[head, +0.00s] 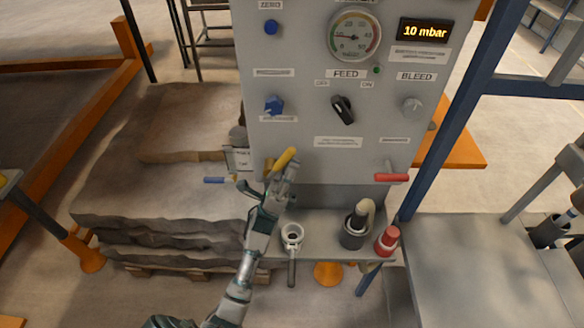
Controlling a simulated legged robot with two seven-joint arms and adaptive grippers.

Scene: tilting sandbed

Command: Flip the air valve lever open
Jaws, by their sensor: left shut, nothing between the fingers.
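A grey control panel (310,140) stands ahead of me. I cannot read which label marks the air valve. My left gripper (284,178) is shut and empty, just below the yellow handle. It overlaps the lever's lower part, and I cannot tell whether it touches. My right gripper is out of view.
A gauge (354,35), a display (425,31) reading 10 mbar and a black FEED knob (342,109) are higher on the panel. Below, a shelf holds a portafilter-like cup (292,236), a dark holder (352,238) and a red-capped bottle (387,240). A blue post (455,120) stands at right.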

